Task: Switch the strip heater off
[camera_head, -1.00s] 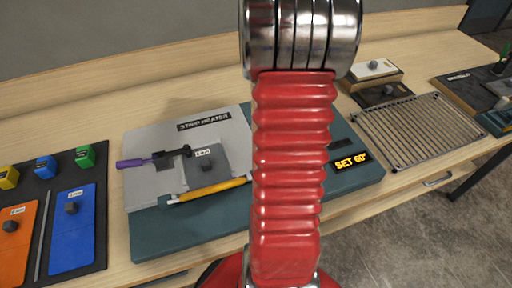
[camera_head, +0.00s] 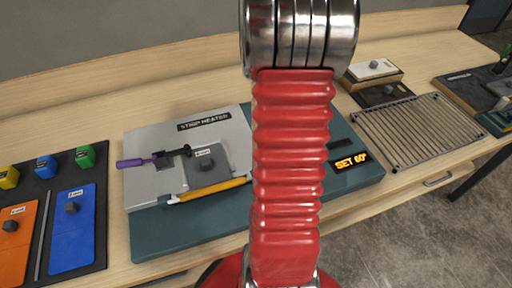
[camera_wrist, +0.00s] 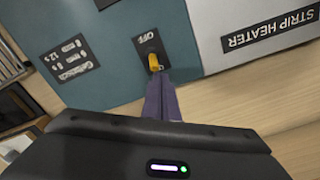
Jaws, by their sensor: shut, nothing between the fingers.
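The strip heater (camera_head: 160,226) is a teal and light-grey unit on the bench, with its name on a black label (camera_head: 204,121). Its display (camera_head: 348,161) glows "SET 60°" in orange. In the wrist view, a yellow switch lever (camera_wrist: 154,63) stands on a small black plate (camera_wrist: 147,45) marked OFF, on the teal panel. My gripper (camera_wrist: 160,78) is shut and empty, its purple fingertips right at the lever; whether they touch it I cannot tell. In the head view my red arm hides the gripper and the switch.
A grey plate (camera_head: 208,172), a purple-handled clamp (camera_head: 131,163) and a yellow bar (camera_head: 210,190) are on the heater. A wire rack (camera_head: 420,128) stands to the right. A dark board (camera_head: 75,176) with coloured pieces lies to the left.

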